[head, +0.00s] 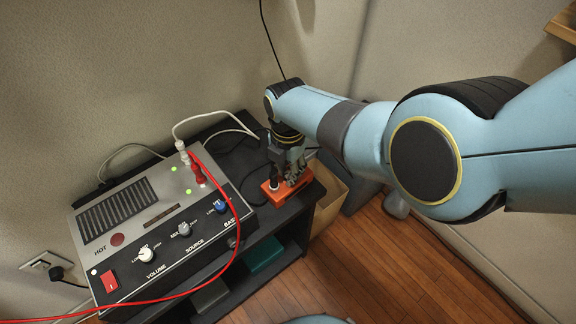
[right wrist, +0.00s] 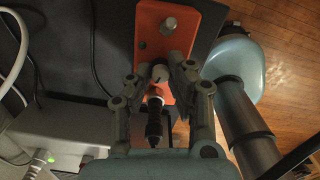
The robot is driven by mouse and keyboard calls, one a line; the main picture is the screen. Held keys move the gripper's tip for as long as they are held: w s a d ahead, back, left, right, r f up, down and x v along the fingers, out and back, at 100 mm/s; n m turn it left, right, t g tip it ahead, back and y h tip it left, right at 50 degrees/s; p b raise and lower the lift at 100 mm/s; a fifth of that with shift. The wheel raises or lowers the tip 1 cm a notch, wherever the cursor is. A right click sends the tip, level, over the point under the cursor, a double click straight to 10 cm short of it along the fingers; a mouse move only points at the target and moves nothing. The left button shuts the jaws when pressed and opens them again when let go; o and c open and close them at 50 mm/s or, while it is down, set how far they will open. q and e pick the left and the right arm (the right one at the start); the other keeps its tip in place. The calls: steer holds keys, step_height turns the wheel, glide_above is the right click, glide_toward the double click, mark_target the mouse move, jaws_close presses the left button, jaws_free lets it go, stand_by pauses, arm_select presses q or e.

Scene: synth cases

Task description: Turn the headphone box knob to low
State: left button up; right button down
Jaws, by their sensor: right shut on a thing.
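The orange headphone box (head: 271,194) sits on the right end of the dark shelf top, and it also shows in the right wrist view (right wrist: 152,18). My right gripper (head: 291,172) comes down on it from above. In the right wrist view my right gripper (right wrist: 163,78) has its fingertips on either side of a small grey knob (right wrist: 160,73) and is shut on it. A second grey knob (right wrist: 169,25) stands farther along the box, clear of the fingers. A black plug (right wrist: 154,122) is at the box's near end. Markings and the knob's setting cannot be read. My left gripper is not in view.
A grey and black console (head: 125,212) with dials stands left of the box. A red cable (head: 238,225) and a white cable (head: 190,118) run from its plugs. A cardboard bin (head: 329,190) stands right of the dark shelf (head: 300,205).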

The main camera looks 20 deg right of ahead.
steer(key=n, duration=0.4)
steer(key=shift+n+p, duration=0.3)
steer(key=shift+p, duration=0.1)
steer(key=shift+n, duration=2.5)
steer(key=c, duration=1.2)
jaws_free()
